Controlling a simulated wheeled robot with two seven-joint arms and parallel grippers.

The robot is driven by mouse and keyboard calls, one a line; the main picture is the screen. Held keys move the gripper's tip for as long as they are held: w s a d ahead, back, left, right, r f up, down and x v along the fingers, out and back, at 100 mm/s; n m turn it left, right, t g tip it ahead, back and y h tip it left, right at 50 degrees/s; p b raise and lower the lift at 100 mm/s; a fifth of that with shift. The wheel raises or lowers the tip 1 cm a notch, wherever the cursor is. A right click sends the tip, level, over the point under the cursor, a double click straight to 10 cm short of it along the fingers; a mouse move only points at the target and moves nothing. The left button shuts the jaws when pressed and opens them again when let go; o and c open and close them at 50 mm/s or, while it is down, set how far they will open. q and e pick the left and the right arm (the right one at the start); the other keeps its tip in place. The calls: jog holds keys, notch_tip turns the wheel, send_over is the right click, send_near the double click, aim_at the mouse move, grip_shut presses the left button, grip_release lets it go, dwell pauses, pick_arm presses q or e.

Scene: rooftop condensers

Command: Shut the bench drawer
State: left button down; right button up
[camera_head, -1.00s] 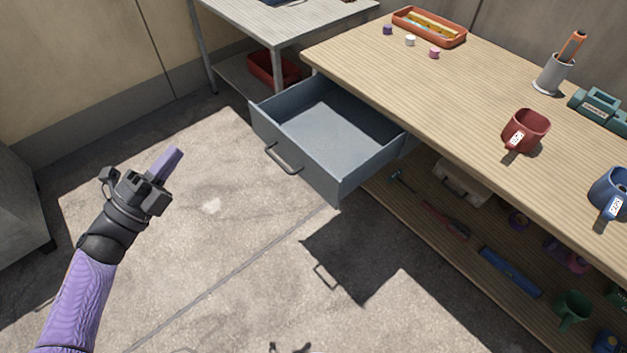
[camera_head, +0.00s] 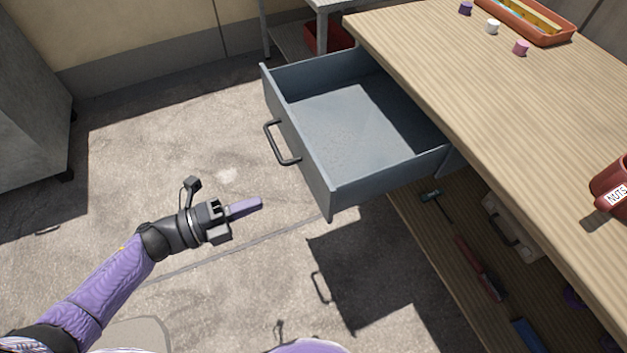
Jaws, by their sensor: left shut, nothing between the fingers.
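The bench drawer (camera_head: 384,176) is grey-blue, empty and pulled well out from under the wooden bench top (camera_head: 480,95). Its dark bar handle (camera_head: 281,143) is on the front panel, which faces left. My left gripper (camera_head: 259,203) is shut and empty, its purple fingers pointing right. In the picture it is below and left of the drawer front, apart from the handle. My right gripper is not in view.
A red mug (camera_head: 611,188) labelled NUTS and an orange tray (camera_head: 540,25) stand on the bench. Tools and a case (camera_head: 512,228) lie on the lower shelf. A grey cabinet (camera_head: 30,90) is at far left. The concrete floor before the drawer is clear.

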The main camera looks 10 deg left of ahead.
aim_at(319, 180)
pick_arm(q)
jog(key=b+x, duration=0.1)
jog(key=x, duration=0.9)
jog(key=shift+w+d+b, duration=0.1)
jog(key=shift+w+b, duration=0.05)
jog(key=shift+b, duration=0.25)
jog(key=shift+w+d, duration=0.1)
jog(key=shift+d, duration=0.1)
